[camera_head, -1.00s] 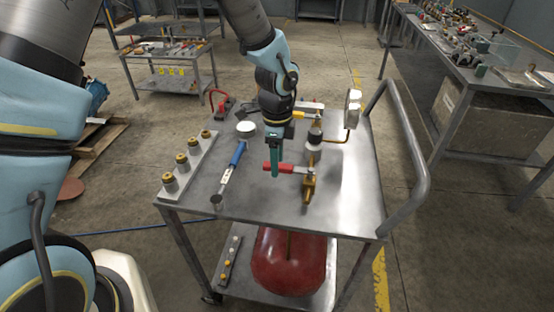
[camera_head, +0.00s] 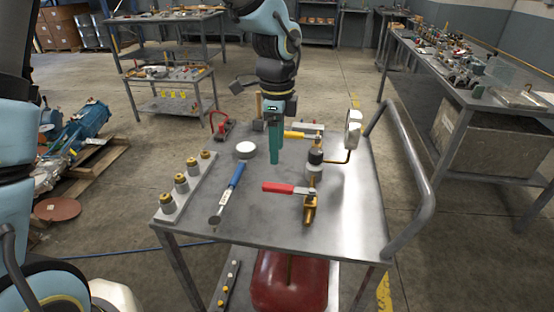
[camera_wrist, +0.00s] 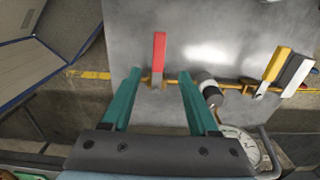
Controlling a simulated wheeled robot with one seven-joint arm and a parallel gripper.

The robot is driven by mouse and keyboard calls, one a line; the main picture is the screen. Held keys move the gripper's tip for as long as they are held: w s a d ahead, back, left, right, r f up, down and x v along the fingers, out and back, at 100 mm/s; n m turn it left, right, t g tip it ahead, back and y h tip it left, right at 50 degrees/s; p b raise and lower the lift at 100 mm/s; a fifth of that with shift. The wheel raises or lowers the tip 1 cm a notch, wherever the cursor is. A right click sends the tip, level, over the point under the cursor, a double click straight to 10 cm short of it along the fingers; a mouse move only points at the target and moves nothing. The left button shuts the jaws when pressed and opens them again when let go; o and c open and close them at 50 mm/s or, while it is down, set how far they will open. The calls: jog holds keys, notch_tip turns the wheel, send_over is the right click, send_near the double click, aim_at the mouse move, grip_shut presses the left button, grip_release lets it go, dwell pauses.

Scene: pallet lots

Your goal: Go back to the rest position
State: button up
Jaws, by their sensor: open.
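My gripper (camera_head: 273,161) is open and empty, its teal fingers pointing down over the metal cart (camera_head: 262,222). In the wrist view my gripper (camera_wrist: 160,72) shows its two fingers well apart. The red-handled valve (camera_head: 290,188) is on a brass pipe assembly, its handle pointing left in the head view. Its red handle also shows in the wrist view (camera_wrist: 159,52), between the fingers in the picture, with nothing gripped.
A yellow-handled valve (camera_head: 300,135) and a gauge (camera_head: 353,130) stand on the same pipework. A blue-handled wrench (camera_head: 231,190), a white round tin (camera_head: 245,149) and a strip with several brass fittings (camera_head: 180,183) lie left. The cart's push handle (camera_head: 412,180) rises at right.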

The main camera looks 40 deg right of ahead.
jog(key=shift+r, duration=0.15)
dwell(0.4)
jog(key=w+a+r+n, duration=0.1)
jog(key=w+a+n, duration=0.45)
jog(key=a, duration=0.45)
jog(key=w+a+n, duration=0.5)
jog(key=a+n, duration=0.1)
jog(key=a, duration=0.3)
jog(key=s+a+n+t, duration=0.1)
jog(key=s+a+n, duration=0.1)
jog(key=a+n, duration=1.3)
jog(key=a, duration=0.5)
jog(key=shift+s+r+t, duration=0.15)
jog(key=shift+r+t, duration=0.05)
jog(key=shift+t, duration=0.1)
